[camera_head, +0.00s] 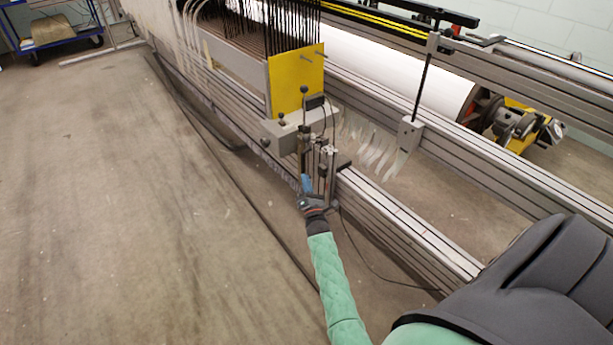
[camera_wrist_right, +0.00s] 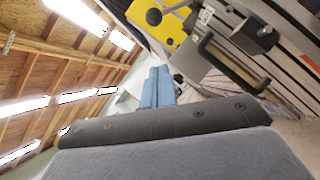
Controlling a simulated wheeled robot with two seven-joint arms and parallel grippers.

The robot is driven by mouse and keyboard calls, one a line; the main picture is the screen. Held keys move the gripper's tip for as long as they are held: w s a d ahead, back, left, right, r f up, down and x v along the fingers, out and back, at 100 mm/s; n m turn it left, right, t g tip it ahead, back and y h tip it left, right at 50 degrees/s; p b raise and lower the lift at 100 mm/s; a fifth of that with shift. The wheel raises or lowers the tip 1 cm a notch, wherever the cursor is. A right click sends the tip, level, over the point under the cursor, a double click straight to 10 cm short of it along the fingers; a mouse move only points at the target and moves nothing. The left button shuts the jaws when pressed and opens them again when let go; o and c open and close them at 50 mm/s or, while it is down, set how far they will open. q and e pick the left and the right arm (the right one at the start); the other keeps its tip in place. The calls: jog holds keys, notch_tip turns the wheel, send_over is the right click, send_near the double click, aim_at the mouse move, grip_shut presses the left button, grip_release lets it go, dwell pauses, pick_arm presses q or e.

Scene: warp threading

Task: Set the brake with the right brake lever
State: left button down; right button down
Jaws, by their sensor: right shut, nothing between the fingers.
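My right gripper (camera_head: 305,184) has blue fingers that are closed together with nothing between them. It is low in front of the loom's end, beside a cluster of upright metal rods. In the right wrist view the blue fingers (camera_wrist_right: 157,88) lie side by side and point up. A thin lever with a black ball knob (camera_head: 304,90) stands upright in front of the yellow plate. A second dark knob (camera_head: 281,116) sits on the grey box. I cannot tell for sure which one is the right brake lever. My left gripper is not in view.
The yellow plate (camera_head: 296,80) is at the loom's end, and also in the right wrist view (camera_wrist_right: 160,25). A black bracket-shaped handle (camera_wrist_right: 228,66) is right of the fingers there. A metal rail (camera_head: 400,222) runs toward the lower right. The floor (camera_head: 130,210) at left is clear.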

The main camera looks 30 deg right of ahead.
aim_at(314, 139)
jog(key=w+d+r+p, duration=0.1)
jog(key=w+d+r, duration=0.4)
jog(key=w+r, duration=0.1)
jog(key=shift+w+r, duration=0.15)
jog(key=shift+w, duration=0.75)
jog(key=shift+r+m+g+h+p, duration=0.3)
jog(key=shift+m+h+p, duration=0.1)
jog(key=shift+p, duration=0.05)
